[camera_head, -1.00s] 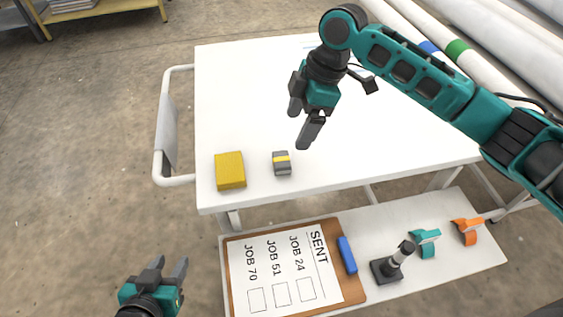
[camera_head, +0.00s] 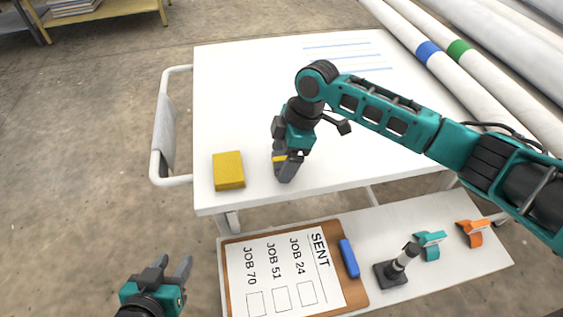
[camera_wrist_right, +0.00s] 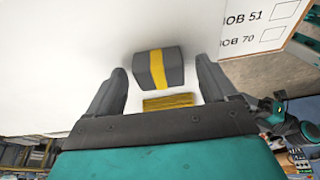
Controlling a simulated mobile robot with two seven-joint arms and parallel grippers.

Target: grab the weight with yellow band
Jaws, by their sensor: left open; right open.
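The weight (camera_wrist_right: 158,70) is a small grey block with a yellow band across its middle. In the right wrist view it lies on the white table, between and just ahead of the fingertips of my open right gripper (camera_wrist_right: 163,85). In the head view the right gripper (camera_head: 283,165) comes down over the weight and hides most of it; only a bit of its yellow band (camera_head: 279,158) shows. I cannot tell whether the fingers touch it. My left gripper (camera_head: 172,268) is open and empty, low at the left, away from the table.
A yellow block (camera_head: 228,170) sits on the white table (camera_head: 235,100) left of the weight. The lower shelf holds a clipboard (camera_head: 283,270), a blue block (camera_head: 348,258), a dark stamp-like tool (camera_head: 397,265), and teal (camera_head: 430,243) and orange (camera_head: 471,232) clips. Rolls lie at the upper right.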

